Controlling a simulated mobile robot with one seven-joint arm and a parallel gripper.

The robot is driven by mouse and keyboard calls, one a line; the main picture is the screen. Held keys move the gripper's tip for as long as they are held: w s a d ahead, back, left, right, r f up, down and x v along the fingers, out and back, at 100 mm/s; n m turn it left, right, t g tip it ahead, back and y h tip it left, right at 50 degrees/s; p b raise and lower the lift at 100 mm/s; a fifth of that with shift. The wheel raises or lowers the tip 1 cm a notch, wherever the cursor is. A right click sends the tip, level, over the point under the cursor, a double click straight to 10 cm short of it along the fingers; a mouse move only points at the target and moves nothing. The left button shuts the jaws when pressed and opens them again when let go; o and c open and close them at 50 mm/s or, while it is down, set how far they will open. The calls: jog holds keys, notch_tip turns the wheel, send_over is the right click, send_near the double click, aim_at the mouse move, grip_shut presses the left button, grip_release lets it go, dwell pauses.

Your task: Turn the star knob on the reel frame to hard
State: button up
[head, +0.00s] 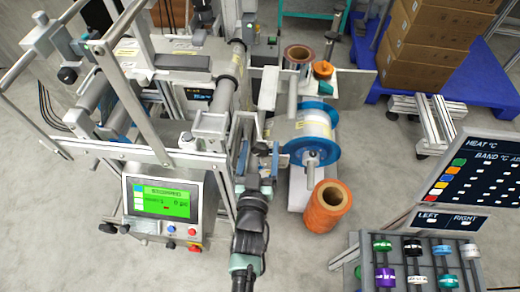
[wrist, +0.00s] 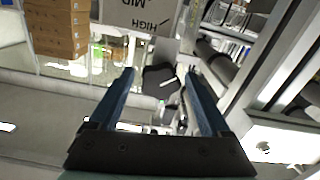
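My gripper (head: 258,150) is at the front of the reel frame (head: 225,125), just left of the blue-flanged reel (head: 312,135). In the wrist view my gripper (wrist: 158,74) has its two blue fingers apart. A dark, lobed shape (wrist: 160,77) shows between and beyond the fingertips; it may be the star knob, but I cannot tell for sure. No contact with it is visible. A pale plate (wrist: 140,17) above it reads MID and HIGH, upside down. In the head view the arm and gripper cover this spot, so the knob's setting cannot be read.
A copper-coloured roll (head: 327,207) stands on the floor right of my arm. A screen panel (head: 163,201) is at left. A rack of coloured rings (head: 415,262) and a heat board (head: 480,170) stand at front right. Boxes (head: 430,45) are stacked on a blue pallet behind.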

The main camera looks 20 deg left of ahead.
grip_shut()
jog(key=m, duration=0.1)
jog(key=m+b, duration=0.1)
jog(key=shift+f+m, duration=0.2)
jog(key=shift+m, duration=0.1)
jog(key=shift+r+m+b, duration=0.15)
jog(key=shift+m+b, duration=0.45)
jog(key=shift+m, duration=0.5)
jog(key=shift+o, duration=0.7)
grip_release()
jog(key=v, duration=1.3)
jog(key=shift+p, duration=0.35)
